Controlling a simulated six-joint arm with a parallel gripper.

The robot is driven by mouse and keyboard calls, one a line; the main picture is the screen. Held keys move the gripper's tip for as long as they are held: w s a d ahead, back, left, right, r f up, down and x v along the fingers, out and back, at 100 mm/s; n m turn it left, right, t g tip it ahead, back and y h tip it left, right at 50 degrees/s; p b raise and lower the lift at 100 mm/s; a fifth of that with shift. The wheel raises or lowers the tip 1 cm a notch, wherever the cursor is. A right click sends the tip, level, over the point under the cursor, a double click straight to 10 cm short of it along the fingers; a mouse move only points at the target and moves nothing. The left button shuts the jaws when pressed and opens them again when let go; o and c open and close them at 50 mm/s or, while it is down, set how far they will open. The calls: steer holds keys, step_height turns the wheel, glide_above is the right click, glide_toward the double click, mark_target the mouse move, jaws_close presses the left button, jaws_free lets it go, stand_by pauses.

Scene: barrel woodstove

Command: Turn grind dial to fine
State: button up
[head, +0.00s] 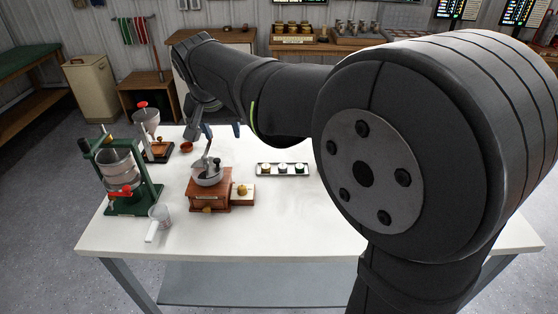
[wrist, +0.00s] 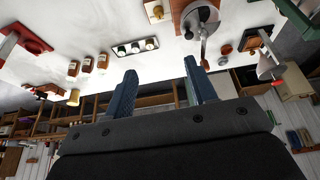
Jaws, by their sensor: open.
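A wooden box grinder (head: 211,195) with a grey metal hopper (head: 208,176) and a crank stands upright on the white table. It shows partly in the wrist view (wrist: 184,8), cut off at the top edge, with its crank (wrist: 203,42) reaching toward my fingers. I cannot make out a separate grind dial or its markings in either view. My gripper (head: 222,131) has blue fingers spread apart and empty, above and behind the grinder in the head view. In the wrist view my gripper (wrist: 161,68) is apart from the crank, which lies near the right finger.
A small tray with several jars (head: 283,164) lies to the right. A second mill (head: 147,120) stands at the back left. The white table (head: 260,228) is bare in front.

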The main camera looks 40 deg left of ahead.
steer(key=w+a+f+n+g+h, duration=0.15)
steer(key=w+a+f+n, duration=0.3)
steer(key=n, duration=0.45)
steer(key=n+g+h, duration=0.2)
steer(key=n, duration=1)
glide_above(242, 187)
step_height(242, 187, down, 9)
steer(key=shift+y, duration=0.25)
step_height(242, 187, down, 17)
steer(key=c, duration=1)
